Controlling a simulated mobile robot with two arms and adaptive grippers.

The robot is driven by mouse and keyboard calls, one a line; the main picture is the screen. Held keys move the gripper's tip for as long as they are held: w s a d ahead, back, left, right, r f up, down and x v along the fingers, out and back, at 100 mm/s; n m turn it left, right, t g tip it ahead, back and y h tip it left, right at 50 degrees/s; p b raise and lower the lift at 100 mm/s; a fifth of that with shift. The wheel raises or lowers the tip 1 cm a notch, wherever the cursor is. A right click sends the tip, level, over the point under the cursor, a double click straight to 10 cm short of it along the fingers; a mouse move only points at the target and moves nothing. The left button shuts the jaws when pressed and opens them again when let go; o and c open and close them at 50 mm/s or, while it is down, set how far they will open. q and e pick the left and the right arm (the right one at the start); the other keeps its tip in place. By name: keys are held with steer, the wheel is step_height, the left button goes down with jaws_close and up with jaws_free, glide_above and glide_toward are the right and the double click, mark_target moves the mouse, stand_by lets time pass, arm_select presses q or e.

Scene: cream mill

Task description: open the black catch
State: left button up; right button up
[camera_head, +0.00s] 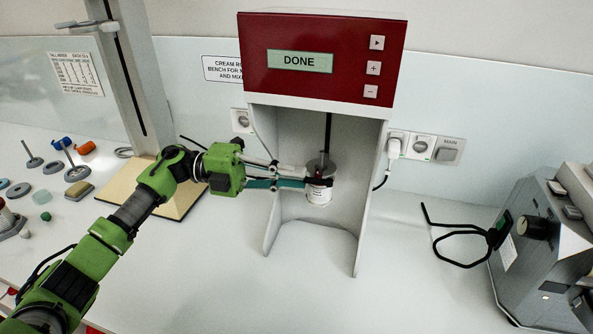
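The red and grey mill (323,60) stands at the middle, its display reading DONE. A white jar (319,194) with a grey top hangs under the shaft in its bay, roughly upright. A small black part, which looks like the catch (319,182), lies across the front of the jar. My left gripper (305,177) reaches in from the left, with its fingertips right beside the jar and this black part. Its two fingers are apart, but I cannot tell whether the tips touch or hold anything. My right gripper is out of view.
The bay's side walls (371,195) flank the jar closely. A stand with a beige base (190,200) is behind my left arm. Small lab items lie at the far left. A grey device (540,255) with a black cable loop stands at the right. The front middle bench is clear.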

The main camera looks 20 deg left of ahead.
arm_select(q)
steer(key=shift+w+d, duration=0.1)
steer(key=shift+d, duration=0.45)
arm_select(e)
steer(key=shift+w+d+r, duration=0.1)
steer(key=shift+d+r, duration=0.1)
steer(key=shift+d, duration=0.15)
arm_select(q)
jaws_close()
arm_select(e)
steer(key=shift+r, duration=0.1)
